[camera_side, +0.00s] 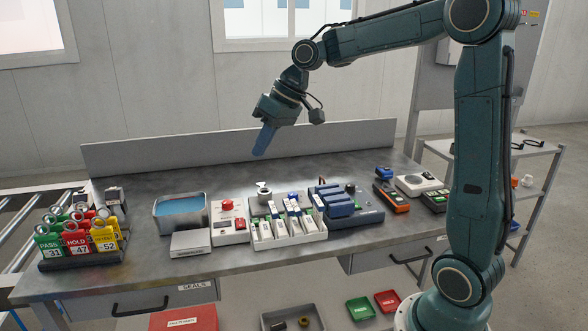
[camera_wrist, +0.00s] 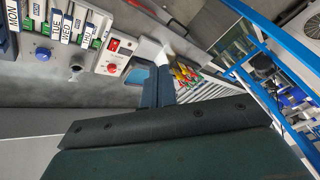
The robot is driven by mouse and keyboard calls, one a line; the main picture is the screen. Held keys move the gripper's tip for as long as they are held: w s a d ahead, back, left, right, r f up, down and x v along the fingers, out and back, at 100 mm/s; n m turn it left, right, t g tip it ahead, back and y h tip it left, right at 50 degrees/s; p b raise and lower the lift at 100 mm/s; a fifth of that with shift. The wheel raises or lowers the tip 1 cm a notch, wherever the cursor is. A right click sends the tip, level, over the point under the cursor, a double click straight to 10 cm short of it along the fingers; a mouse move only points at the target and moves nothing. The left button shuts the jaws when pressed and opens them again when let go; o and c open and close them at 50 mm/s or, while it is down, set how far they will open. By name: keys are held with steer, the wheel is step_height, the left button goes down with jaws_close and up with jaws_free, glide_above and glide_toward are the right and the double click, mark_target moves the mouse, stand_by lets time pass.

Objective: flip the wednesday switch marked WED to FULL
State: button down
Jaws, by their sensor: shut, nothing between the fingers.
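A white unit with several pale upright pieces (camera_side: 286,228) stands on the bench's front middle in the side view. In the wrist view, strips marked MON, TUE, WED and THU show at the top left, and the WED strip (camera_wrist: 66,29) lies between TUE and THU. I cannot tell which position the WED switch is in, and no FULL mark is readable. My gripper (camera_side: 259,150) is shut and empty, pointing down high above the bench, behind and well above the white unit. Its blue fingers also show in the wrist view (camera_wrist: 158,84), apart from the strips.
A box with a red knob (camera_side: 229,221) and a tub of blue liquid (camera_side: 180,211) stand left of the white unit. A dark blue unit (camera_side: 343,205) stands close on its right. Tagged padlocks (camera_side: 80,235) fill the bench's left end. The back strip of bench is clear.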

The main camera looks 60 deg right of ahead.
steer(key=w+d+f+y, duration=0.2)
steer(key=w+d+f, duration=0.2)
steer(key=d+f, duration=0.6)
steer(key=w+d+f+y, duration=0.2)
steer(key=w+d+f, duration=0.1)
steer(key=d+f, duration=0.7)
steer(key=shift+w+d+f+y, duration=0.3)
steer(key=shift+w+d+y, duration=0.1)
steer(key=shift+d, duration=0.35)
steer(key=shift+s+a+f, duration=0.15)
steer(key=shift+f, duration=1.3)
steer(key=shift+s+a+f, duration=0.15)
steer(key=shift+f, duration=1.3)
steer(key=shift+s+a+f, duration=0.15)
steer(key=shift+f, duration=1.3)
steer(key=shift+s+f, duration=0.1)
steer(key=shift+f, duration=0.6)
steer(key=shift+r, duration=0.2)
steer(key=shift+r, duration=0.55)
